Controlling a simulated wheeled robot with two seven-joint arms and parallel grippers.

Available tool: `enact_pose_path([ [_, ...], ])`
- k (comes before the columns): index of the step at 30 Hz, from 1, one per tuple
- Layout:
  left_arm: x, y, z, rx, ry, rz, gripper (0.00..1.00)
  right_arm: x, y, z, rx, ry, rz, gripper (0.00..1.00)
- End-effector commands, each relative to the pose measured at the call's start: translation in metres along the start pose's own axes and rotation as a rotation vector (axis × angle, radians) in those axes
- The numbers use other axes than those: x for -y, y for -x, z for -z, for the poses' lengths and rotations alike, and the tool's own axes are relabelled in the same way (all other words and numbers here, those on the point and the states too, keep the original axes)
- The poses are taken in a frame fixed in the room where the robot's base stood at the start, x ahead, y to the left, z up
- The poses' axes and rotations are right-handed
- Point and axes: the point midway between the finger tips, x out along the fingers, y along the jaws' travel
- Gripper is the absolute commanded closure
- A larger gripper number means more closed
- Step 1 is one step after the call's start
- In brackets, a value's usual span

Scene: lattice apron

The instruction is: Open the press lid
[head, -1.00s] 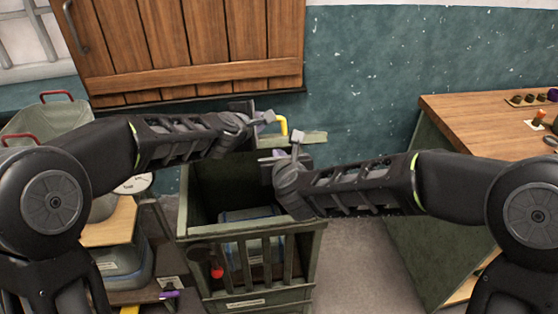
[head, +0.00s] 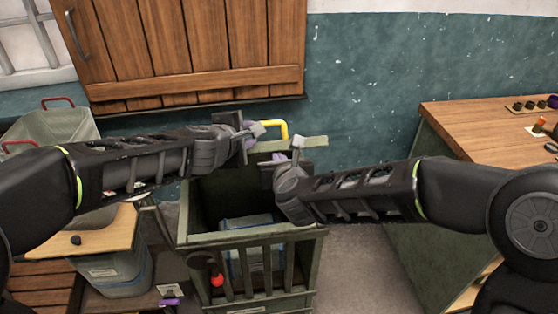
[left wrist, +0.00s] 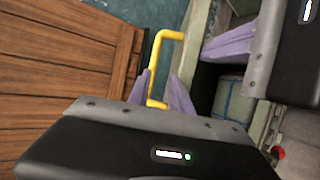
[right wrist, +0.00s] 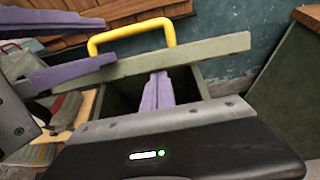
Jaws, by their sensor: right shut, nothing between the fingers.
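The press is an olive-green box (head: 250,240) with a slatted front. Its lid (head: 300,143) is raised at the back and seen nearly edge-on, and the inside of the box shows. A yellow handle (head: 275,127) stands on the lid; it also shows in the left wrist view (left wrist: 168,36) and right wrist view (right wrist: 133,30). My left gripper (head: 260,130) is open at the handle, with one handle leg between its spread purple fingers (left wrist: 162,88). My right gripper (head: 281,157) is shut and empty over the box, its fingers (right wrist: 158,90) below the lid's edge.
A blue-grey object (head: 250,235) lies inside the box. A red knob (head: 217,280) sits on its front. A wooden shutter (head: 190,50) hangs behind. A wooden bench (head: 480,125) stands right, a board with bins (head: 90,240) left. Floor between box and bench is clear.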

Motion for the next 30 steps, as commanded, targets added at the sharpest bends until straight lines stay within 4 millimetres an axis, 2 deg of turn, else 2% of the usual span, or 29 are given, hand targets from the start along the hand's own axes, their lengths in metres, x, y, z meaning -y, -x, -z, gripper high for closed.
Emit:
enact_pose_path([
  [1, 0.004, 0.007, -0.003, 0.008, 0.003, 0.007, 0.64, -0.001, 0.001, -0.009, 0.017, 0.000, 0.001, 1.00],
  [9, 0.000, 0.032, 0.000, 0.001, 0.003, 0.000, 0.64, -0.001, 0.001, -0.006, 0.011, 0.000, -0.001, 1.00],
  [23, 0.000, 0.035, 0.003, -0.003, 0.001, -0.001, 0.64, 0.000, 0.000, -0.002, 0.004, -0.001, 0.000, 1.00],
  [26, -0.004, 0.035, 0.014, -0.015, -0.012, -0.008, 0.64, 0.000, 0.000, -0.002, 0.004, -0.001, 0.001, 1.00],
  [29, -0.010, 0.037, 0.041, -0.044, -0.045, -0.021, 0.64, 0.000, 0.000, -0.002, 0.003, -0.002, 0.001, 1.00],
  [30, -0.013, 0.039, 0.057, -0.060, -0.064, -0.028, 0.64, 0.000, 0.000, -0.002, 0.003, -0.002, 0.001, 1.00],
])
